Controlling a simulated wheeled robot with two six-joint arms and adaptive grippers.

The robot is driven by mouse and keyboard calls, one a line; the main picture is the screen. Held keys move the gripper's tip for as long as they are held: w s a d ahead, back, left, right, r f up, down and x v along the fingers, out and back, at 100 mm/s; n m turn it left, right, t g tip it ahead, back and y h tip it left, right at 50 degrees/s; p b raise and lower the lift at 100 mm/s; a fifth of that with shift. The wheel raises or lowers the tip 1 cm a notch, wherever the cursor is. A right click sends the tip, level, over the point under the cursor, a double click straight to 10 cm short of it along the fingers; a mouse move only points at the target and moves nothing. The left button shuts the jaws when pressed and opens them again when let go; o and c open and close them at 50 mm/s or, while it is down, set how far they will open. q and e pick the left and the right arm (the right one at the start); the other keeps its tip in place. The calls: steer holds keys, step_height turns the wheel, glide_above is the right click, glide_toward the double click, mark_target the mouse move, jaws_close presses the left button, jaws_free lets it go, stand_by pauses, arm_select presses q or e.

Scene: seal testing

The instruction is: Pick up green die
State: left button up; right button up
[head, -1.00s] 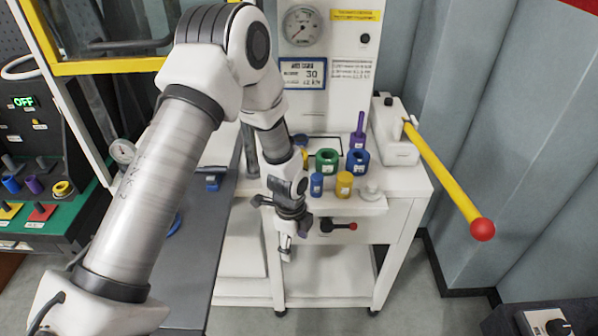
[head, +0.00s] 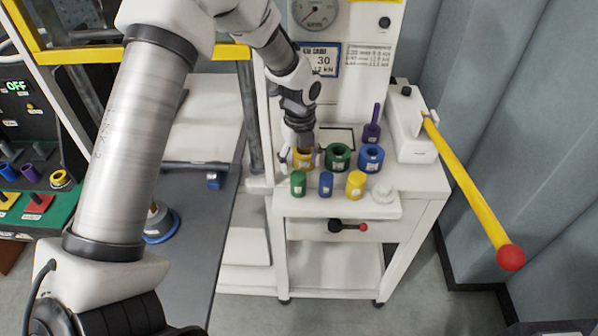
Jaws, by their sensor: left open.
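The green ring-shaped die (head: 337,157) stands on the white cart top, between a yellow ring (head: 303,159) and a blue ring (head: 370,158). A smaller solid green cylinder (head: 298,184) stands in front, at the left end of the front row. My left gripper (head: 302,160) points down, open, at the yellow ring, just left of the green ring. Its fingers show on either side of the yellow ring; I cannot tell whether they touch it. The green ring is not held. My right gripper is not in view.
A small blue cylinder (head: 326,184), a yellow cylinder (head: 355,184) and a white knob-like part (head: 384,193) share the front row. A purple handled piece (head: 373,125) stands behind. A yellow lever (head: 468,190) with a red ball juts out at the right.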

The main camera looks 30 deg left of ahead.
mark_target(298, 176)
arm_select(q)
steer(key=shift+s+d+f+p, duration=0.2)
steer(key=shift+s+f+p, duration=0.25)
steer(key=shift+f, duration=0.2)
steer(key=shift+s+d+f+p, duration=0.15)
steer(key=shift+s+f+p, duration=0.3)
steer(key=shift+f, duration=0.15)
steer(key=f, duration=0.4)
steer(key=shift+w+a, duration=0.3)
steer(key=shift+w, duration=0.1)
steer(key=shift+s+d, duration=0.1)
steer(key=shift+c, duration=0.4)
steer(key=shift+s+r, duration=0.1)
steer(key=shift+r, duration=0.05)
steer(key=c, duration=0.6)
steer(key=shift+s+d, duration=0.1)
steer(key=c, duration=0.5)
jaws_close()
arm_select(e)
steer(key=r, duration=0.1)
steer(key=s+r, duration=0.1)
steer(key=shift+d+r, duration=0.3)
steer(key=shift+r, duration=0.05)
